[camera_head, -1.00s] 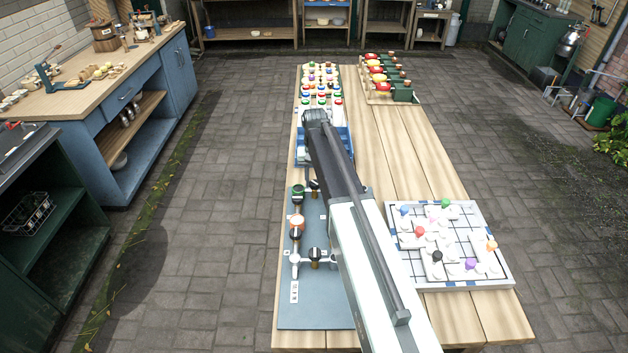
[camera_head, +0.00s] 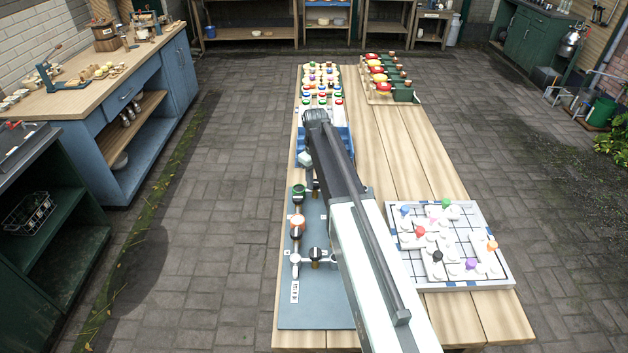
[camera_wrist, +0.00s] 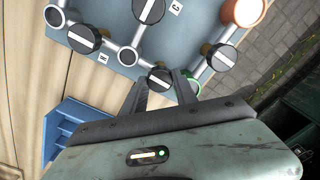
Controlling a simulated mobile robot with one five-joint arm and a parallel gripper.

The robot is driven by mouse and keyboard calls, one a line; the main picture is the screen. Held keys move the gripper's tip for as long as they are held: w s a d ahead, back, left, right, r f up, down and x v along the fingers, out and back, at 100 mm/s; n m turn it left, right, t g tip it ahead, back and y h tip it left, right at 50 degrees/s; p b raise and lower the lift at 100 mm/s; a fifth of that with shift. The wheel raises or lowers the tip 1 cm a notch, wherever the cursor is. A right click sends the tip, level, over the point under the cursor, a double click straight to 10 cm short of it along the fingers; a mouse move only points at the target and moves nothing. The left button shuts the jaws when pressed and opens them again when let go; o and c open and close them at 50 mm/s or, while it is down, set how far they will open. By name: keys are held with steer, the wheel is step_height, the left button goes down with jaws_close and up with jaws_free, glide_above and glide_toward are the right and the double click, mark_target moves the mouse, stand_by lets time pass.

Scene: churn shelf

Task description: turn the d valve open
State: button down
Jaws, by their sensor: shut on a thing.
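A blue-grey valve board (camera_head: 312,312) lies on the near left of the table in the head view, and its panel (camera_wrist: 112,18) fills the upper wrist view. My gripper (camera_wrist: 162,80) has its two dark fingers on either side of a round black valve knob (camera_wrist: 160,77) with a white bar, and is shut on it. The bar lies slanted across the knob in the wrist view. No letter D is readable; labels C and B show near other knobs. In the head view my arm hides most of the gripper and the held knob.
Other black knobs (camera_wrist: 84,38) and (camera_wrist: 222,57) sit close by on grey pipes. A white grid board (camera_head: 450,245) is at right.

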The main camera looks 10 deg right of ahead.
mark_target(315, 182)
stand_by(0.4)
steer(key=c, duration=1)
jaws_free()
steer(key=shift+o, duration=0.2)
step_height(315, 182, up, 8)
steer(key=p, duration=0.8)
steer(key=shift+f, duration=0.25)
